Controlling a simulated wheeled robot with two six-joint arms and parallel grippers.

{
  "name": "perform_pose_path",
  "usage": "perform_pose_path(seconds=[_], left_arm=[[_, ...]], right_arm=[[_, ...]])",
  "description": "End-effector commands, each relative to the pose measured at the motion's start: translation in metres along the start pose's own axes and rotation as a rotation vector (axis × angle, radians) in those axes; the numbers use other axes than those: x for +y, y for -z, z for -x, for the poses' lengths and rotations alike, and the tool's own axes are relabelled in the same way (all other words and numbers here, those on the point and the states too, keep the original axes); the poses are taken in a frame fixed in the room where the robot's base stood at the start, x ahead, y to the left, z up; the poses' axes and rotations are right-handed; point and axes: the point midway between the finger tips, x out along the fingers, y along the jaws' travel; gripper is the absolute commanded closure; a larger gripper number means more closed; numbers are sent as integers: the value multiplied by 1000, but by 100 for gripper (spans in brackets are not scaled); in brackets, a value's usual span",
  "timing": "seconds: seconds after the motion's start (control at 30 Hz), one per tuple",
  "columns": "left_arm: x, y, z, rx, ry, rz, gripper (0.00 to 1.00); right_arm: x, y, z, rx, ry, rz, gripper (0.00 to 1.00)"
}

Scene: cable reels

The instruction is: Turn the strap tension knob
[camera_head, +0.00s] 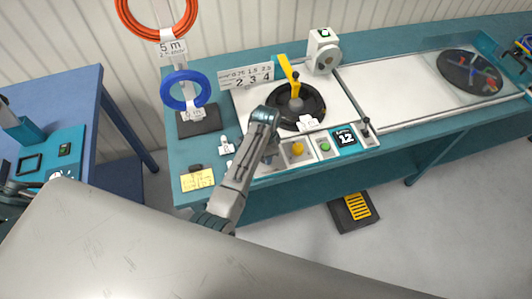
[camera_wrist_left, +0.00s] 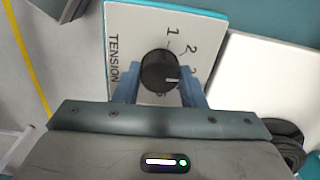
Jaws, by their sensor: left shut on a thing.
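In the left wrist view the strap tension knob (camera_wrist_left: 158,70) is a round black knob with a white pointer line. It sits on a white plate (camera_wrist_left: 125,20) marked TENSION, with 1, 2 and further partly covered digits around it. The pointer faces right, just below the partly hidden digit after 2. My left gripper (camera_wrist_left: 160,84) is shut on the knob, with one finger on each side. In the head view my left gripper (camera_head: 270,152) is low over the front of the teal bench, and my own arm hides the knob. My right gripper is not in view.
Beside my gripper on the bench front are a yellow button (camera_head: 298,149) and a green button (camera_head: 325,146). Behind is a black turntable (camera_head: 312,104) with a yellow arm (camera_head: 287,70). A blue cable coil (camera_head: 168,98) stands at the left. A pedal (camera_head: 352,211) lies on the floor.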

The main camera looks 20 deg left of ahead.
Motion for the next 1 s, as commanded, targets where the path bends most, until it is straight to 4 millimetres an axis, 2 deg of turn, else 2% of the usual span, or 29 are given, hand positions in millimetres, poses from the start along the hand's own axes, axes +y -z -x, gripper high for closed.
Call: perform_pose_path(seconds=[0.67,0.7,0.77,0.8,1.0], left_arm=[[0,1,1,2,2,-60,86],[0,1,1,2,2,-59,57],[0,1,1,2,2,-59,46],[0,1,1,2,1,-59,41],[0,0,0,1,1,-59,41]], right_arm=[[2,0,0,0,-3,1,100],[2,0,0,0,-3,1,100],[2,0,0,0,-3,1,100],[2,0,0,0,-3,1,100],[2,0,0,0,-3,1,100]])
